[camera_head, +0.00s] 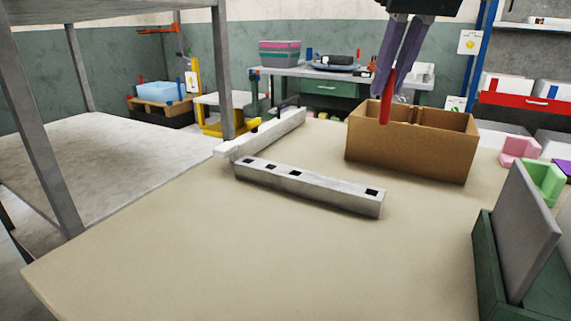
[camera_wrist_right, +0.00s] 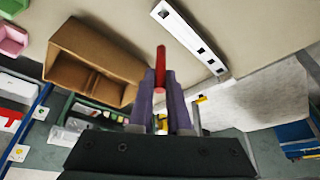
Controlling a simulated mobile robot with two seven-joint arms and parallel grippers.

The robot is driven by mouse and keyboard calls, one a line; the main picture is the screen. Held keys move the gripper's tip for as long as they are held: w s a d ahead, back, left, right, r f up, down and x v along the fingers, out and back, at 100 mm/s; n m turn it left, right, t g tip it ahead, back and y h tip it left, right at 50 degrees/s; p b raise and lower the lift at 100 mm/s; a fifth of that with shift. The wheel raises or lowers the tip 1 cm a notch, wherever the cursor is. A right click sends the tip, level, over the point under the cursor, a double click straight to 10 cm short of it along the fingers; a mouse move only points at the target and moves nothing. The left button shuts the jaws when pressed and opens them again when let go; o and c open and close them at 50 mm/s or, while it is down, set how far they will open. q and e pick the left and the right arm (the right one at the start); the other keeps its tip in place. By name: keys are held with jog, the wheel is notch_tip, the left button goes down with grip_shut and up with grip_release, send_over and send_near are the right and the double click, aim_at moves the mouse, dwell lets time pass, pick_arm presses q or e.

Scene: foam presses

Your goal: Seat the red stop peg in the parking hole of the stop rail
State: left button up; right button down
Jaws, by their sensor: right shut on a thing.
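The red stop peg (camera_head: 386,104) is held between the purple fingers of my right gripper (camera_head: 391,74), which is shut on it. In the head view the peg hangs about upright in front of the cardboard box. The peg also shows in the right wrist view (camera_wrist_right: 161,60), jutting out past the fingertips (camera_wrist_right: 161,88). The grey stop rail (camera_head: 310,187) lies on the table, left of and nearer than the peg, apart from it. It has several dark square holes in its top, and it shows in the right wrist view (camera_wrist_right: 190,38). My left gripper is not in view.
An open cardboard box (camera_head: 405,147) with a divider stands behind the rail. Pink (camera_head: 519,150) and green (camera_head: 544,180) foam pieces sit at right. The front table area is clear.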

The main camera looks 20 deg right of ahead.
notch_tip(320, 180, down, 14)
jog(key=shift+r+b, duration=0.25)
jog(key=shift+b, duration=0.15)
jog(key=shift+r, duration=0.1)
jog(key=c, duration=1.3)
grip_release()
jog(key=shift+f, duration=0.25)
jog(key=o, duration=0.4)
jog(key=shift+r, duration=0.1)
jog(key=shift+o, duration=0.2)
